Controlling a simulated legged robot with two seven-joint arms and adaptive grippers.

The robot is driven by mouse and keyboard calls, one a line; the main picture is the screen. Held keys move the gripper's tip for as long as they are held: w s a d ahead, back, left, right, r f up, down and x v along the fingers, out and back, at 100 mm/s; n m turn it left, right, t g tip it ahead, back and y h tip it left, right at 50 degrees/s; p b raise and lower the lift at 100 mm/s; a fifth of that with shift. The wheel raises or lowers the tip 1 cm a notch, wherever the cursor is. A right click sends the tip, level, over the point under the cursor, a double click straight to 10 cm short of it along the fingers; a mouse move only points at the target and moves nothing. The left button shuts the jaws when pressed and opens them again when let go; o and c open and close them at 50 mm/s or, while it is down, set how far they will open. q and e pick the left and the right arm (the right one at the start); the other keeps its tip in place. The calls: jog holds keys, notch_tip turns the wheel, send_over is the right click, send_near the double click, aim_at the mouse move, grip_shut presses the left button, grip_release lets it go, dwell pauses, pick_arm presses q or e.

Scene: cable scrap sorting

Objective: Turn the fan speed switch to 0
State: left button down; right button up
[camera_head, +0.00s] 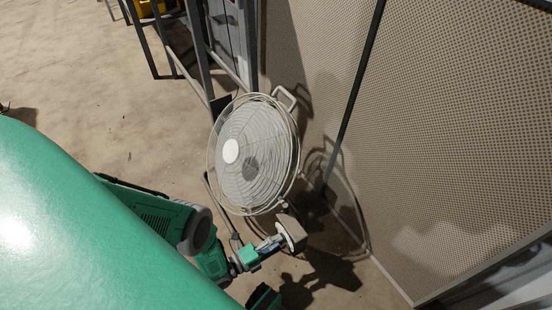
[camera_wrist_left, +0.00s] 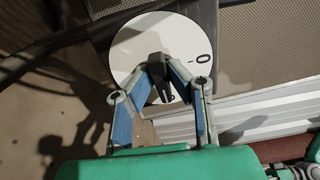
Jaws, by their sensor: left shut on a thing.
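The fan (camera_head: 245,165) has a round pale wire cage and stands by the perforated wall in the head view. Its speed switch shows edge-on below the cage as a box with a white face (camera_head: 291,231). In the left wrist view the switch is a white dial (camera_wrist_left: 128,62) with a black knob (camera_wrist_left: 157,68) in the middle. A "0" mark (camera_wrist_left: 204,58) is at the dial's right; another mark below is partly hidden. The knob's narrow end points down, away from the 0. My left gripper (camera_wrist_left: 160,84) is shut on the knob; it also shows in the head view (camera_head: 279,239).
A perforated panel wall (camera_head: 450,110) stands close to the right of the fan and switch. A dark metal frame (camera_head: 196,50) stands behind the fan. The sandy floor (camera_head: 110,130) to the left is mostly clear.

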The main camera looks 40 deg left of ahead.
pick_arm(q)
jog(key=shift+d+n, duration=0.15)
jog(key=shift+n, duration=4.4)
jog(key=shift+d+n, duration=0.1)
jog(key=shift+n, duration=4.45)
jog(key=c, duration=1.6)
grip_release()
jog(key=shift+a, duration=0.1)
jog(key=shift+o, duration=0.2)
jog(key=shift+s+a, duration=0.1)
jog(key=shift+s, duration=0.05)
jog(key=v, duration=1.1)
jog(key=shift+s, duration=0.3)
